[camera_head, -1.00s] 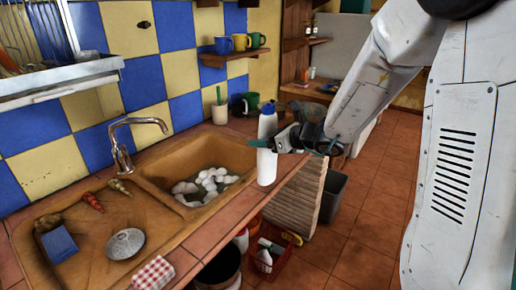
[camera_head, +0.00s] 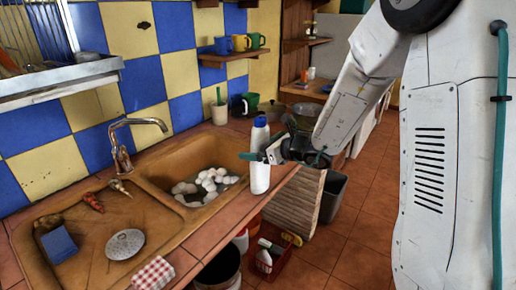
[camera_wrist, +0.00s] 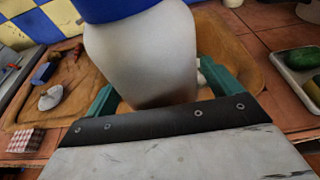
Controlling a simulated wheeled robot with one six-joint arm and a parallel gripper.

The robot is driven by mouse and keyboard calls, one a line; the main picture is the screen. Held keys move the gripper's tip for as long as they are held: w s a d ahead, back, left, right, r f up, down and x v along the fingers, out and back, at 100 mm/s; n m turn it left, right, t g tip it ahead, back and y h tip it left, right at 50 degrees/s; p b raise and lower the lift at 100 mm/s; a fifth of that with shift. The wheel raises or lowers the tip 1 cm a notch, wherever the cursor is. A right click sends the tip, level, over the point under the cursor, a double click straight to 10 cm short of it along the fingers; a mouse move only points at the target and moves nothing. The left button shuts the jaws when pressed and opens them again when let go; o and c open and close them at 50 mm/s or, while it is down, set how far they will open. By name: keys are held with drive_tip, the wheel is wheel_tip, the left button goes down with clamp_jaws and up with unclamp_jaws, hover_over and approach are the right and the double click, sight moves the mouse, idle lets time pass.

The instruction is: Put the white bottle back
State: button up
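The white bottle (camera_head: 260,178) has a blue top and stands upright at the right end of the sink, over the counter's front edge. My gripper (camera_head: 257,157) is shut on its upper body, coming from the right with teal fingers. In the wrist view the bottle (camera_wrist: 150,55) fills the space between the two teal fingers (camera_wrist: 165,95), with its blue part at the top edge. I cannot tell whether its base touches the counter.
The sink basin (camera_head: 165,172) holds several white rounded items. Carrots, a blue sponge (camera_head: 58,245), a strainer (camera_head: 125,244) and a checked cloth (camera_head: 153,273) lie to the left. A red crate (camera_head: 272,262) and a dark bin (camera_head: 333,195) stand on the floor.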

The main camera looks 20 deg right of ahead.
drive_tip(key=shift+r, duration=0.2)
drive_tip(key=v, duration=1.2)
drive_tip(key=s+a+r+n+g+y, duration=0.1)
drive_tip(key=s+a+r+n+g, duration=0.1)
drive_tip(key=s+a+n+g, duration=0.35)
drive_tip(key=s+a+r+n+g, duration=0.25)
drive_tip(key=s+a+n, duration=0.35)
drive_tip(key=s+n, duration=0.45)
drive_tip(key=s+d+n+g+h, duration=0.2)
drive_tip(key=s+d+n+h, duration=0.6)
drive_tip(key=s+n, duration=0.4)
drive_tip(key=shift+s+d+r+n+h, duration=0.25)
drive_tip(key=shift+s+r+n+h, duration=0.15)
drive_tip(key=shift+s+h, duration=0.35)
